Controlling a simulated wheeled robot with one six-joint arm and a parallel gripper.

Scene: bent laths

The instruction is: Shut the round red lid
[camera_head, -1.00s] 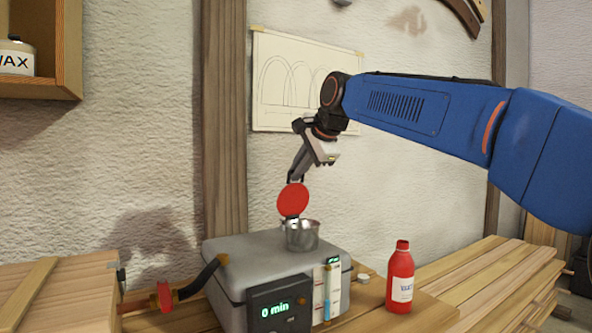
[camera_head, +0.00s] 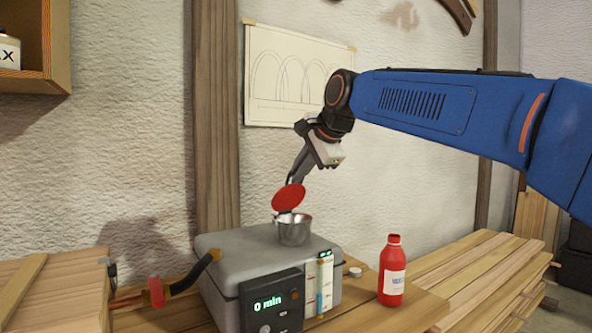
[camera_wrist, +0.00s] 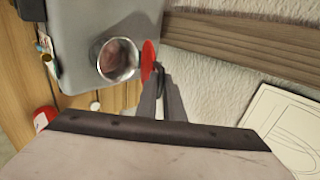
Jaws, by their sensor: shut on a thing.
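The round red lid (camera_head: 288,197) is tilted part-way down over the metal filler cup (camera_head: 294,231) on top of the grey steam box (camera_head: 225,245). The cup's mouth still shows. My gripper (camera_head: 292,182) is at the lid's upper far edge, its jaws shut on the lid. In the wrist view the lid (camera_wrist: 148,60) is seen nearly edge-on beside the open cup (camera_wrist: 117,60), with my gripper (camera_wrist: 160,85) reaching its edge. The fingertips are partly hidden behind the lid in the head view.
A red bottle (camera_head: 393,272) stands right of the box, with a small white cap (camera_head: 354,271) near it. The box front has a display (camera_head: 268,303) reading 0 min. A hose with a red valve (camera_head: 156,291) joins at left. Planks (camera_head: 470,270) lie at right.

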